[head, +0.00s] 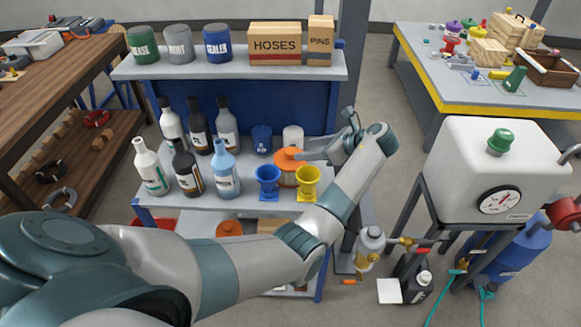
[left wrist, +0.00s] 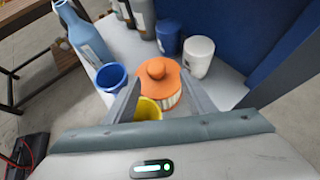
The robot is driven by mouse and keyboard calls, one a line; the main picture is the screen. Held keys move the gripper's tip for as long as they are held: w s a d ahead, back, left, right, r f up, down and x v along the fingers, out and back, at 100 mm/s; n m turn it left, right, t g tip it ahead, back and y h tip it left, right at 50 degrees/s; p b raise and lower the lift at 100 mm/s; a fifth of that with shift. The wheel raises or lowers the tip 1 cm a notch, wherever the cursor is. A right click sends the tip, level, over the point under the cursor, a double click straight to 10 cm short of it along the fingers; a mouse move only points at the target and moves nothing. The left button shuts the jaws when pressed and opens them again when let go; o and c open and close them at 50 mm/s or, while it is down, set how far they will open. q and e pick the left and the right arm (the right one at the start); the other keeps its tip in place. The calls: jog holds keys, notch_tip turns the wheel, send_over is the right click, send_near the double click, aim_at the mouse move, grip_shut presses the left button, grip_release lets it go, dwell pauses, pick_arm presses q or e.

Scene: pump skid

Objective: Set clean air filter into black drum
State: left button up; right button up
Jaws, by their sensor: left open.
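An orange-capped filter (head: 288,155) with pale pleated sides stands upright on the middle shelf, behind the blue and yellow cups. It also shows in the left wrist view (left wrist: 158,76). My left gripper (head: 312,155) is open at the filter's right in the head view. In the left wrist view its fingers (left wrist: 161,88) reach to either side of the filter; I cannot tell whether they touch it. Another orange-topped thing (head: 229,229) is on the lower shelf, partly hidden by my left arm. I see no sure black drum; a black container (head: 413,277) stands on the floor.
A blue cup (head: 268,178) and yellow cup (head: 307,178) stand close in front of the filter. A white canister (left wrist: 199,56) and blue canister (left wrist: 168,37) stand behind. Several bottles are left. A white tank (head: 490,165) with a gauge stands right.

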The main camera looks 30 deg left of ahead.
aim_at(291, 151)
pick_arm(q)
jog(key=x, duration=0.1)
jog(key=p+x, duration=0.1)
jog(key=x, duration=0.1)
jog(key=p+x, duration=0.1)
jog(key=shift+s+a, duration=0.4)
jog(key=shift+a, duration=0.05)
jog(key=shift+a+f, duration=0.2)
jog(key=shift+f, duration=0.05)
jog(key=shift+c, duration=0.6)
grip_shut()
jog(key=shift+r, duration=0.2)
